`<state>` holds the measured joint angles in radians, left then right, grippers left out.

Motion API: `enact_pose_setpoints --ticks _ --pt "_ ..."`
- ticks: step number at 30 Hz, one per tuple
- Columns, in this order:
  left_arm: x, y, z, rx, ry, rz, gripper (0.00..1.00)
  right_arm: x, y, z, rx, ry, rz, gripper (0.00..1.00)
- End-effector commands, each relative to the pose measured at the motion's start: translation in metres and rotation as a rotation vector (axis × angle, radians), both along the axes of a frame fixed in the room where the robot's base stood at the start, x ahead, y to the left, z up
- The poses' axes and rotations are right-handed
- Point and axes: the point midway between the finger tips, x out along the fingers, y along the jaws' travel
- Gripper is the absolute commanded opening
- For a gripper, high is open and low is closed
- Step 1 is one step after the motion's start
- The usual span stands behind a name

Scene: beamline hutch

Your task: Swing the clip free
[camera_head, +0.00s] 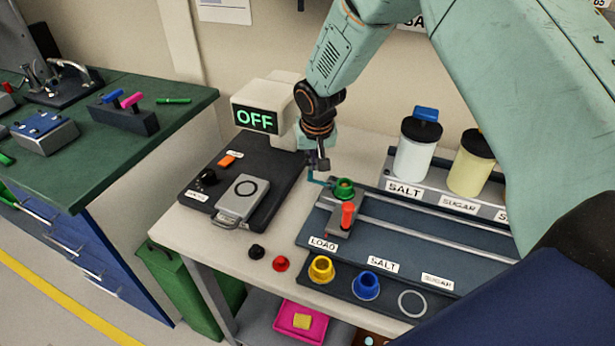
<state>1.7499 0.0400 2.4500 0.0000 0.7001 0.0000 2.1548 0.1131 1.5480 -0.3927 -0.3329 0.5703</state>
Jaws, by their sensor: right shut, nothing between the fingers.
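A thin teal bar (317,183), which looks like the clip, sits at the left of a grey carriage (337,217) on the rails. The carriage carries a green ringed cup (344,188) and a red-orange knob (347,213). My right gripper (319,165) is shut and empty, pointing down just above the teal bar. I cannot tell whether its tips touch the bar. My left gripper is not in view.
A dark station with an OFF display (255,120) and a grey latched box (242,197) stands left. Salt (414,155) and sugar (470,168) jars stand behind the rails. Yellow (321,269) and blue (366,286) cups sit in front. Black and red caps lie on the table.

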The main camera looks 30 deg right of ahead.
Motion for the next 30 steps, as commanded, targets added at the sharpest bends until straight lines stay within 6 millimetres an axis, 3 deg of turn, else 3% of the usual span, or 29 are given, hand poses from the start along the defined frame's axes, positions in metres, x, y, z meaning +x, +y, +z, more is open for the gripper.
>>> enact_pose_setpoints --ticks 17,30 --pt "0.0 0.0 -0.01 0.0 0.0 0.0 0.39 0.0 0.0 -0.015 0.0 0.0 0.001 0.0" --pt "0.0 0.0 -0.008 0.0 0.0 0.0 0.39 0.002 -0.001 -0.015 0.0 0.0 0.0 0.0"
